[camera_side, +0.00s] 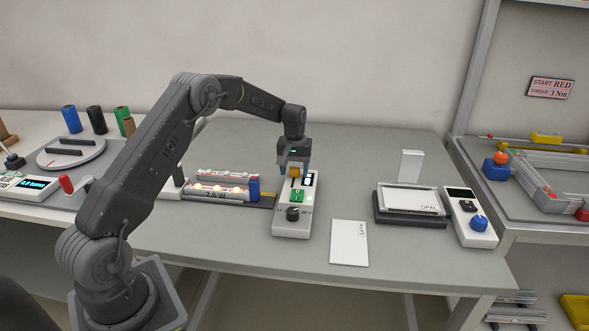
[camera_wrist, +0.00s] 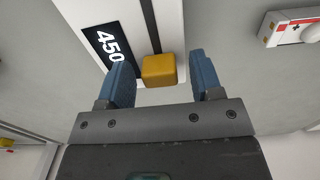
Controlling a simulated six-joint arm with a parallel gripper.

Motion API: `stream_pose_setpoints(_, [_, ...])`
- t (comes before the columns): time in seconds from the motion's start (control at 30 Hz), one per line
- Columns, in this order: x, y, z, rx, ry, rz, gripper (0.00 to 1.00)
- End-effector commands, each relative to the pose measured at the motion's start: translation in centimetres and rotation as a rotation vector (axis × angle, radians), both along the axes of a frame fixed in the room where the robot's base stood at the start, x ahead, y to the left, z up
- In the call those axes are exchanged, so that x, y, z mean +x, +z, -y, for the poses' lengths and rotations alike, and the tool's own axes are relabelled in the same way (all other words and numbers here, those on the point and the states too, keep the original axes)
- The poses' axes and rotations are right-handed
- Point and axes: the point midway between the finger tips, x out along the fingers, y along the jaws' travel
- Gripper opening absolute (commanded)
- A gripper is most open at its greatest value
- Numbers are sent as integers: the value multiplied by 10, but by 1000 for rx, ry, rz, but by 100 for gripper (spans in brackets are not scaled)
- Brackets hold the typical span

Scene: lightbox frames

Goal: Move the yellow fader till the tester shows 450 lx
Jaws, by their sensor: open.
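The yellow fader (camera_wrist: 159,70) sits on its dark slot in a white control box (camera_side: 291,229). It also shows in the side view (camera_side: 295,173), partly hidden by my gripper. My gripper (camera_wrist: 162,76) is open, with its blue fingers on either side of the fader and a visible gap at each side. In the side view my gripper (camera_side: 293,165) is low over the far end of the box. A dark display (camera_wrist: 108,46) beside the slot reads 450. In the side view this display (camera_side: 308,180) is too small to read.
The box also has a green button (camera_side: 297,195) and a dark knob (camera_side: 293,213). Lit tubes (camera_side: 220,191) lie to its left. A white card (camera_side: 349,243) and a panel marked OPAL (camera_side: 412,200) lie to the right, beside a unit with a blue knob (camera_side: 479,223).

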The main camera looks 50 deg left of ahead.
Motion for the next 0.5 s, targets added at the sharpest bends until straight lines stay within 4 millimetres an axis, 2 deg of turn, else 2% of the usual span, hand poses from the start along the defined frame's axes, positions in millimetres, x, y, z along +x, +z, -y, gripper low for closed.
stream_pose_setpoints(0.13, [0,5,0,0,0,1,60])
stream_pose_setpoints(0.27, [1,22,0,1,0,4,60])
stream_pose_setpoints(0.5, [1,75,0,1,0,4,60])
